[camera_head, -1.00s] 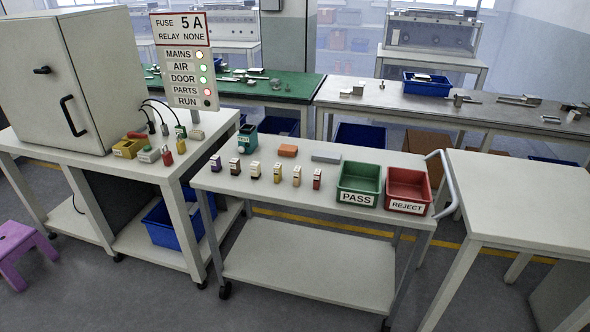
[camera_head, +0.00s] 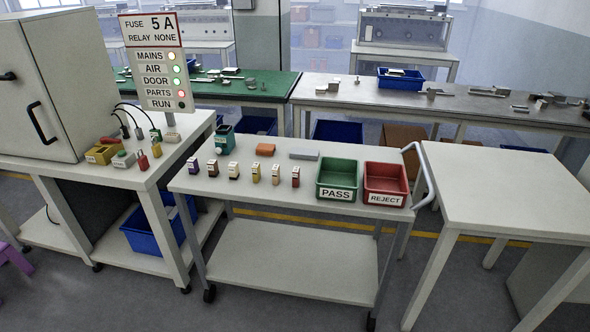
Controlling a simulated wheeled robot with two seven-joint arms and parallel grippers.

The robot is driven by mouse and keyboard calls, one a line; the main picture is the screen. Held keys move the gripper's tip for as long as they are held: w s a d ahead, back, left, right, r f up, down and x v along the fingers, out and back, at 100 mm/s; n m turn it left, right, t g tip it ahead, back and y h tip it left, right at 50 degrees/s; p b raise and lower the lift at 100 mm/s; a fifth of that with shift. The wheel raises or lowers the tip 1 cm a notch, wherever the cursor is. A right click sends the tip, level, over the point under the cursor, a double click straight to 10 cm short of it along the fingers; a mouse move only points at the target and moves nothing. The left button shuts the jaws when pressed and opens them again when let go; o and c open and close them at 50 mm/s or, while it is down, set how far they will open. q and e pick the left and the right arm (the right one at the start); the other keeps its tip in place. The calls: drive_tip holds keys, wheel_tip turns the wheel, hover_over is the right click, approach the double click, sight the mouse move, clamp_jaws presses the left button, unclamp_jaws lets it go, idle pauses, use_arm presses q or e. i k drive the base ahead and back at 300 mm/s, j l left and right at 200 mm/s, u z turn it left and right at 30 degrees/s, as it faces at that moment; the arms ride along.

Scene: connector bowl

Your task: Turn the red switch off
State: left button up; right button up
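Several small parts stand on the left bench (camera_head: 60,163) in front of the grey cabinet (camera_head: 45,85). Among them are a small upright red part (camera_head: 142,160), a yellow box (camera_head: 101,154) with a red piece at its top, and a pale box with a green top (camera_head: 123,159). Which of the red pieces is the switch, and its position, is too small to tell. The sign (camera_head: 154,62) shows lit lamps by MAINS, AIR, DOOR and PARTS, the last red; RUN is dark. Neither of my grippers is in view.
A cart (camera_head: 250,180) in the middle holds several small labelled parts, a green PASS bin (camera_head: 338,180) and a red REJECT bin (camera_head: 386,183). An empty table (camera_head: 500,190) stands at right. A purple stool (camera_head: 12,255) is at lower left. Dark cables hang by the cabinet.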

sight(104, 139)
drive_tip(key=u, duration=0.3)
drive_tip(key=i+j+u, duration=0.1)
drive_tip(key=i+u, duration=0.15)
drive_tip(key=u, duration=0.2)
drive_tip(key=i+u, duration=0.55)
drive_tip(key=u, duration=0.3)
